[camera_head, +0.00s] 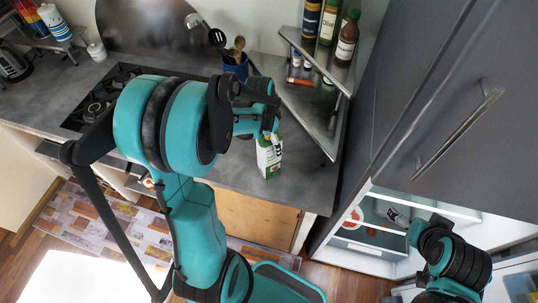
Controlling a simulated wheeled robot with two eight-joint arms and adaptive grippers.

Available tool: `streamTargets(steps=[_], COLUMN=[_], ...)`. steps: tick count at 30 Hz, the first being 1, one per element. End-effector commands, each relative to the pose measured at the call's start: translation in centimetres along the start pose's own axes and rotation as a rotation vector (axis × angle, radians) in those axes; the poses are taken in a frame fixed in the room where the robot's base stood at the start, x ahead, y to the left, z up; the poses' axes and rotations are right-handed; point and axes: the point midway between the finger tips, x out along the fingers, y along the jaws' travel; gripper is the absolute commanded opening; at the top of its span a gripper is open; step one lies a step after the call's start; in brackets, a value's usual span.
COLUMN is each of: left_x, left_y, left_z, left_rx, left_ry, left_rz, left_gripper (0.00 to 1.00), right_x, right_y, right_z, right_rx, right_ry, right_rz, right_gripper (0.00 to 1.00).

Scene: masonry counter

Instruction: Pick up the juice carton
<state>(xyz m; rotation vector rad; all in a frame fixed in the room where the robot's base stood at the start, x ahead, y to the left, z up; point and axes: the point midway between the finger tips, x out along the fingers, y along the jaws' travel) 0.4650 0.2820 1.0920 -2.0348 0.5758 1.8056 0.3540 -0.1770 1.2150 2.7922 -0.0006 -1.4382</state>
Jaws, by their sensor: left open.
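The juice carton (269,161), white and green with dark lettering, stands upright on the grey counter near its front edge. My left gripper (268,131) is right at the carton's top and covers part of it. Its jaws are open. I cannot tell whether the fingers touch the carton.
A blue utensil holder (236,68) stands behind the carton. A metal corner shelf (318,118) with bottles (346,38) is close on the right. A black stove (100,100) is at the left. An open white compartment (365,250) is at the lower right.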

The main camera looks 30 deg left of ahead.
Motion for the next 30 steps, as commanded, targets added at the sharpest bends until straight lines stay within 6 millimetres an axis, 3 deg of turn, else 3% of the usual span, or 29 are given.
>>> streamTargets(steps=[4,12,21,30], left_x=[1.8,1.9,1.9,1.8], left_y=[0.0,0.0,0.0,0.0], left_z=[-0.1,-0.1,-0.1,-0.1], left_rx=[0.001,0.000,0.000,0.000], left_ry=[0.000,0.000,0.000,0.001], left_rz=[0.000,-0.001,-0.001,-0.001], left_gripper=[0.84,0.82,0.03,0.00], right_x=[0.3,0.2,0.2,0.2], right_y=[0.0,0.0,0.0,0.0], right_z=[0.2,0.2,0.2,0.2], right_rx=[0.000,0.000,0.000,0.000], right_ry=[0.000,0.000,0.000,0.000], right_rz=[0.000,0.000,0.000,0.000], right_gripper=[0.89,0.89,0.89,0.89])
